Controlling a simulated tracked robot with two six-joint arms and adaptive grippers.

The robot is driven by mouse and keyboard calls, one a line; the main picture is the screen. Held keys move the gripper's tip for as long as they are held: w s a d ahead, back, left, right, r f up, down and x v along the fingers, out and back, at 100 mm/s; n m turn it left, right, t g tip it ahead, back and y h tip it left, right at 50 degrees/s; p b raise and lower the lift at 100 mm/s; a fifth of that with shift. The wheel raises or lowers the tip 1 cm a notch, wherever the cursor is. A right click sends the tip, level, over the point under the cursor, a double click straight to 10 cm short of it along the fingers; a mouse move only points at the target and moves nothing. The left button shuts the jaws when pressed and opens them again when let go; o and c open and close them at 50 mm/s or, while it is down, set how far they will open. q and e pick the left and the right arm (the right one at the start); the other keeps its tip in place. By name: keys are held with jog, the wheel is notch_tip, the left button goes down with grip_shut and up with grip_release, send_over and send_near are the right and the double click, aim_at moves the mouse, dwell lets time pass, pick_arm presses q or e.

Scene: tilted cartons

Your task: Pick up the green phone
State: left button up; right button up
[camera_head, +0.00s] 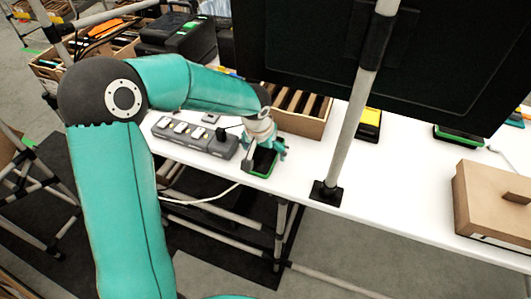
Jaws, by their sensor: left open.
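A dark phone with a green edge (262,163) lies flat near the front edge of the white table. My left gripper (266,153) is directly over it, its open fingers reaching down on either side. The gripper hides part of the phone, and I cannot tell whether the fingers touch it. Another dark item with a green edge (458,136) lies further right on the table, partly behind the black panel. My right gripper is not in view.
A grey power strip (196,136) lies left of the phone. A slotted cardboard box (300,118) stands behind it. A cardboard carton (490,203) sits far right.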

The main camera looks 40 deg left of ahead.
pick_arm(q)
jog(key=shift+f, duration=0.1)
jog(key=shift+c, duration=0.3)
jog(key=c, duration=1.2)
jog(key=shift+c, duration=0.2)
